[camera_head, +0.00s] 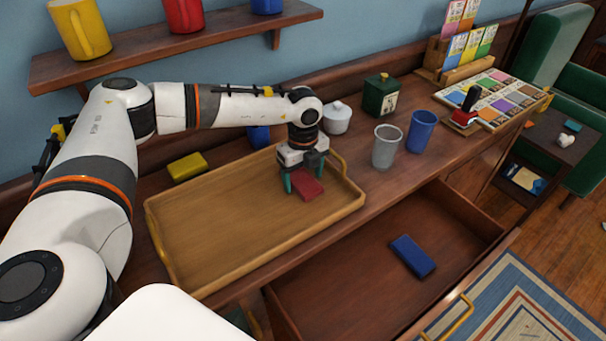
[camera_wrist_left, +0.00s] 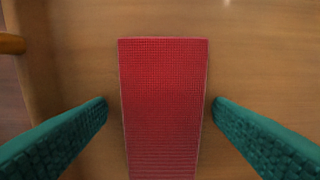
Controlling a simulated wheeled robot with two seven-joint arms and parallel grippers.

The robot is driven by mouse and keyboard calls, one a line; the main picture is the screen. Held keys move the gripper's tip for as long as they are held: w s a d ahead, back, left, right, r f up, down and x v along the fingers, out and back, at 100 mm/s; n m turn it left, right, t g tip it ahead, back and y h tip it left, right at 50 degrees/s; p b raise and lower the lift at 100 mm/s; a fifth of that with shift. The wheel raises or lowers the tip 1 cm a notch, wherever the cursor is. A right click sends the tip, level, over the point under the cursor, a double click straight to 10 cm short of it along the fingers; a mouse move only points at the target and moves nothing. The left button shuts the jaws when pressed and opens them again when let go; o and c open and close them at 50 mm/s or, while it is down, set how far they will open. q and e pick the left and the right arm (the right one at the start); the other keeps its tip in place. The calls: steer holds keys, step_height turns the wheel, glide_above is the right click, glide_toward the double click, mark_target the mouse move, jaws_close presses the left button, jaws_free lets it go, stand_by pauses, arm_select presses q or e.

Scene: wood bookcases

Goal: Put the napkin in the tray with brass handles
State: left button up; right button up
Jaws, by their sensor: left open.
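The napkin (camera_head: 307,188) is a red, flat, folded rectangle with a woven texture. It lies on the floor of the tray near its right end. In the left wrist view the napkin (camera_wrist_left: 163,80) lies between the two green fingers without visible contact. The tray (camera_head: 215,215) is light wood with yellowish brass-coloured handles at its ends and stands on the wooden desktop. My left gripper (camera_head: 304,179) points down over the napkin, open, with a finger on either side; it also shows in the left wrist view (camera_wrist_left: 160,106). My right gripper is not in view.
A yellow block (camera_head: 187,167) lies behind the tray. A white lidded pot (camera_head: 337,118), a grey cup (camera_head: 386,147), a blue cup (camera_head: 421,132) and a green canister (camera_head: 380,96) stand to the right. An open drawer (camera_head: 350,280) in front holds a blue block (camera_head: 412,256). A shelf (camera_head: 180,48) with mugs hangs above.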

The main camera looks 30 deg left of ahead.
mark_target(303, 179)
arm_select(q)
steer(key=shift+r, duration=0.65)
step_height(303, 179, up, 11)
steer(key=b, duration=0.1)
